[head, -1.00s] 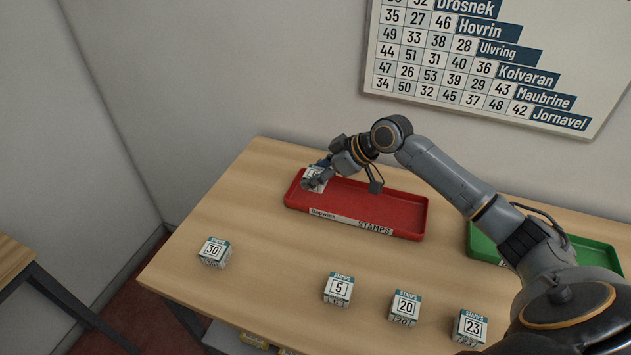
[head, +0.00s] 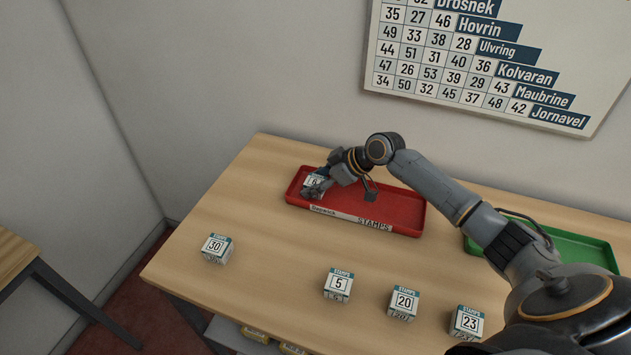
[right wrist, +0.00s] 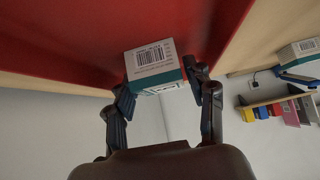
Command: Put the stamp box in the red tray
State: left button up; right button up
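The stamp box (head: 314,181) marked 6 is a small white and teal cube at the left end of the red tray (head: 385,212). In the right wrist view the box (right wrist: 158,68) sits between the two fingers, barcode side showing, close to the red tray surface (right wrist: 100,35). Whether its underside touches the tray floor is hidden. My left gripper is not in view.
Other stamp boxes stand on the wooden counter (head: 270,265): 30 (head: 216,249), 5 (head: 338,285), 20 (head: 403,303) and 23 (head: 466,323). A green tray (head: 575,245) lies to the right, partly behind my arm. A number chart (head: 480,70) hangs on the wall.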

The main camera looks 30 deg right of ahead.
jog(key=shift+o, duration=0.2)
jog(key=shift+r, duration=0.1)
jog(key=shift+r, duration=0.2)
jog(key=b+v, duration=0.1)
jog(key=v, duration=1.1)
jog(key=shift+b, duration=0.35)
jog(key=shift+s+f, duration=0.1)
jog(key=shift+f, duration=0.05)
